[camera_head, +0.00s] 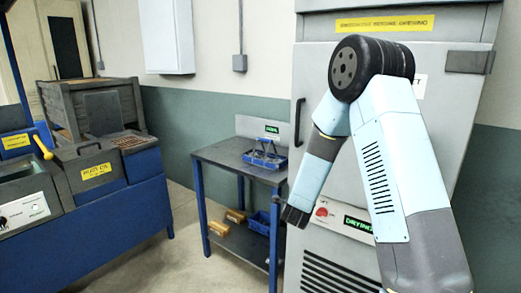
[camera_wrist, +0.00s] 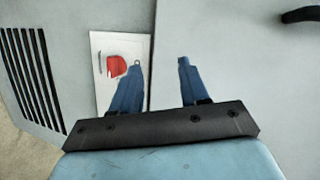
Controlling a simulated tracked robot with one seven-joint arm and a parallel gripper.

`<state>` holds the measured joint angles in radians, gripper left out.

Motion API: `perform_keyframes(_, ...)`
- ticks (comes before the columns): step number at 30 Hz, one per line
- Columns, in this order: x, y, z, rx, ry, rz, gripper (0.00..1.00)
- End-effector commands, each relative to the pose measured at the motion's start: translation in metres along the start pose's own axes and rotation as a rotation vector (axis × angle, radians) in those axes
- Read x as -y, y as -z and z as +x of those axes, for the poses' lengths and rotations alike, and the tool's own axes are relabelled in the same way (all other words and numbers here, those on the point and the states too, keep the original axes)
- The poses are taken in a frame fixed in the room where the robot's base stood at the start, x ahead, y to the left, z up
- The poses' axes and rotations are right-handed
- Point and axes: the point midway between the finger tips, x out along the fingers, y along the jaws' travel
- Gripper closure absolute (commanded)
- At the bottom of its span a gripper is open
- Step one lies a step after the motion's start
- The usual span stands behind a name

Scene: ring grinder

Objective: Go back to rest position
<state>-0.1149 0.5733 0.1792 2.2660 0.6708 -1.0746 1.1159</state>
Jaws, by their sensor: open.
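My gripper (camera_wrist: 159,68) shows in the wrist view as two blue fingers standing apart with nothing between them. It faces the grey cabinet (camera_wrist: 220,50), with a panel bearing a red knob (camera_wrist: 116,66) beyond the left finger. I cannot tell how far the fingertips are from the panel. In the head view my arm bends at a dark joint and its end hangs down in front of the cabinet (camera_head: 318,80), to the left of the red knob (camera_head: 321,212). The fingers are hard to make out there.
A small blue-legged table (camera_head: 225,163) stands left of the cabinet, with a blue tray (camera_head: 265,160) on top and yellow-brown blocks (camera_head: 235,216) on its lower shelf. A blue workbench (camera_head: 120,210) stands at left. The cabinet has a dark handle (camera_head: 298,122). Floor between bench and table is clear.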

Motion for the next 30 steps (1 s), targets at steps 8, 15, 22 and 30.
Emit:
perform_keyframes(8,0.062,0.009,-0.037,0.161,-0.056,-0.177,0.55)
perform_keyframes(15,0.101,0.023,-0.083,0.294,-0.093,-0.364,0.55)
perform_keyframes(22,0.127,0.043,-0.136,0.410,-0.121,-0.562,0.55)
perform_keyframes(30,0.141,0.075,-0.206,0.531,-0.155,-0.809,0.55)
